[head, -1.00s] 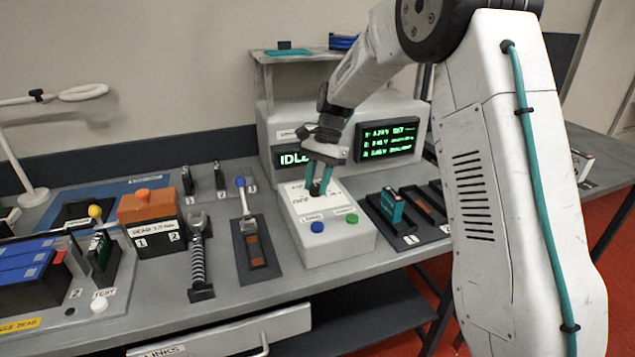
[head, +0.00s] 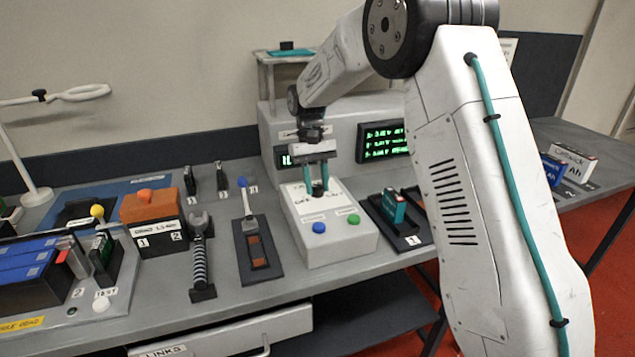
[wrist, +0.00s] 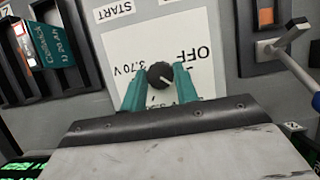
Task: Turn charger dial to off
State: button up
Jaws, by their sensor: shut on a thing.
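The charger (head: 335,245) is a white box with a sloped top, a blue button and a green button at its front, and a screen unit behind. Its dial (wrist: 160,75) is a small black knob with a white pointer line on a white label. The label reads OFF and 3.70 V among its marks; in the wrist view the line slants toward the lower right, and I cannot tell its exact setting. My gripper (head: 318,190) points down over the charger top, its teal fingers shut on the dial, one on each side. It also shows in the wrist view (wrist: 158,90).
A lever switch (head: 250,230) stands left of the charger. A slotted tray with a teal battery (head: 393,206) is close on the right. The screen unit (head: 350,125) rises behind. An orange-topped box (head: 152,220) is farther left.

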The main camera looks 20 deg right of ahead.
aim_at(305, 191)
jog(key=n+h, duration=0.1)
jog(key=n, duration=0.3)
jog(key=shift+a+n+t+h, duration=0.15)
jog(key=shift+n+t+h, duration=0.15)
jog(key=shift+h, duration=0.1)
jog(key=n+h, duration=0.1)
jog(key=n, duration=0.3)
jog(key=shift+t, duration=0.4)
jog(key=shift+n, duration=0.3)
jog(key=o, duration=1)
jog(key=shift+s, duration=0.1)
jog(key=shift+a, duration=0.1)
jog(key=v, duration=0.7)
jog(key=shift+a+r, duration=0.2)
jog(key=shift+r, duration=0.15)
